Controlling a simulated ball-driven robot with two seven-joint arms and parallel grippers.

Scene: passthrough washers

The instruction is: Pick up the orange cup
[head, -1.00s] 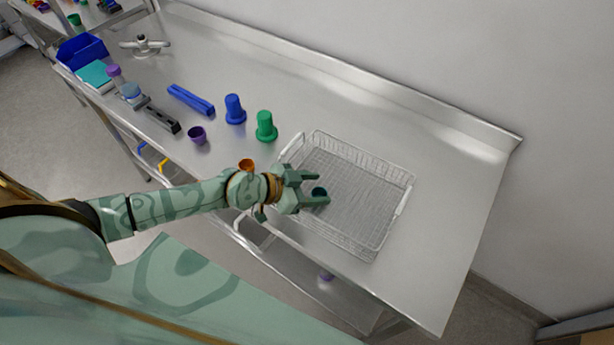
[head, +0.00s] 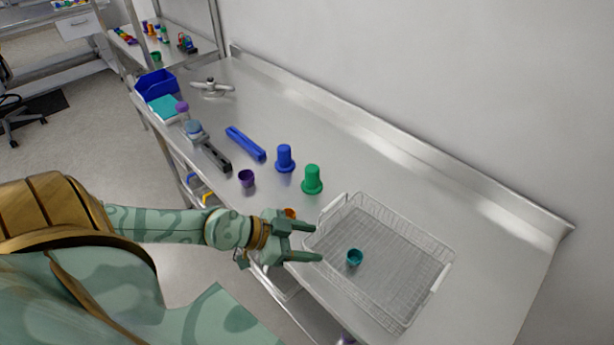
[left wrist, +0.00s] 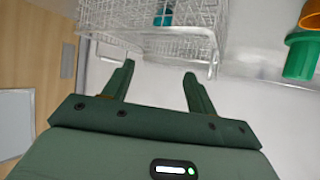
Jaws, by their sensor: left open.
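The orange cup (head: 290,213) stands near the front edge of the table, partly hidden behind my left gripper in the head view. My left gripper (head: 314,242) is open and empty, with its fingers pointing right by the wire basket's left edge. In the left wrist view, the open fingers (left wrist: 159,68) have nothing between them. An orange piece (left wrist: 310,15), cut off at the top right corner there, may be the cup; a green object (left wrist: 300,55) is beside it. My right gripper is not in view.
A wire basket (head: 432,290) holds a teal cup (head: 354,258). Green (head: 312,180) and blue (head: 285,158) pieces stand behind the orange cup, and a purple cup (head: 247,179) stands to its left. A blue bar (head: 246,143) lies further back. The table's right end is clear.

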